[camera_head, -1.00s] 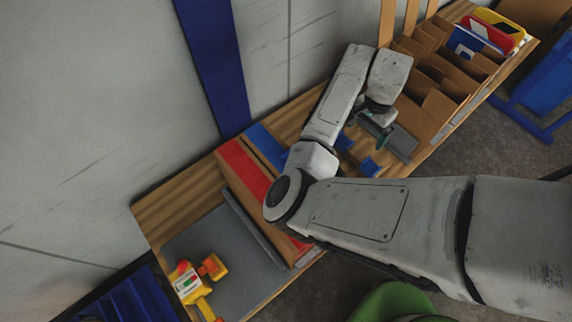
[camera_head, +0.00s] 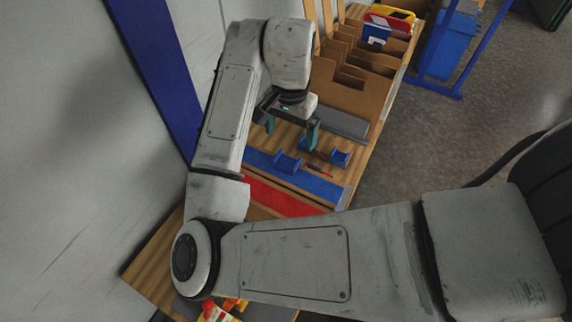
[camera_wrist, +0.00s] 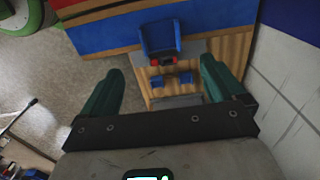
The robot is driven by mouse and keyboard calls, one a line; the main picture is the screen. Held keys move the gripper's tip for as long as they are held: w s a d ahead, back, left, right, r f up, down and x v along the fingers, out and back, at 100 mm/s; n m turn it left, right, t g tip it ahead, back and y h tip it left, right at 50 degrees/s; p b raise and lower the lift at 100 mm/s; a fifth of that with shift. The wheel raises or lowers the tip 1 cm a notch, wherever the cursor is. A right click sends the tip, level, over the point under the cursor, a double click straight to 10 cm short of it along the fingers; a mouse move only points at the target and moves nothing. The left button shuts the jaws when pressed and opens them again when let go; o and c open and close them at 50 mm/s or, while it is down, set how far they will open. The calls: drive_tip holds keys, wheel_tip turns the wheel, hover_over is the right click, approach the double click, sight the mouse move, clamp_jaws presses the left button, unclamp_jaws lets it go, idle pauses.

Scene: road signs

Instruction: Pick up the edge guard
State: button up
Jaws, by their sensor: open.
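My gripper (camera_head: 290,132) is open and empty above the wooden bench top in the head view. In the wrist view, my gripper (camera_wrist: 161,68) has its two green fingers wide apart. Between and beyond them lie small blue pieces and a larger blue bracket-like piece (camera_wrist: 160,36) with red bits at its base. In the head view, a blue bracket (camera_head: 287,163) and another blue bracket (camera_head: 340,157) lie below the gripper, with a thin red-and-dark tool (camera_head: 318,171) nearby. I cannot tell for sure which is the edge guard. The fingers touch none of them.
A blue strip (camera_head: 300,181) and a red strip (camera_head: 280,200) lie across the bench. A grey strip (camera_head: 342,124) and a cardboard divider rack (camera_head: 352,92) stand farther back. The wall is close on the left; open floor (camera_head: 440,140) lies to the right.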

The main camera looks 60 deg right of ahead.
sight(287, 163)
drive_tip(key=shift+w+a+f+b, duration=0.1)
drive_tip(key=shift+a+f+b, duration=0.1)
drive_tip(key=shift+f, duration=1.95)
drive_tip(key=shift+a+f+b, duration=0.15)
drive_tip(key=shift+a+f, duration=0.05)
drive_tip(key=shift+f, duration=1.95)
drive_tip(key=shift+c, duration=0.3)
drive_tip(key=c, duration=1.1)
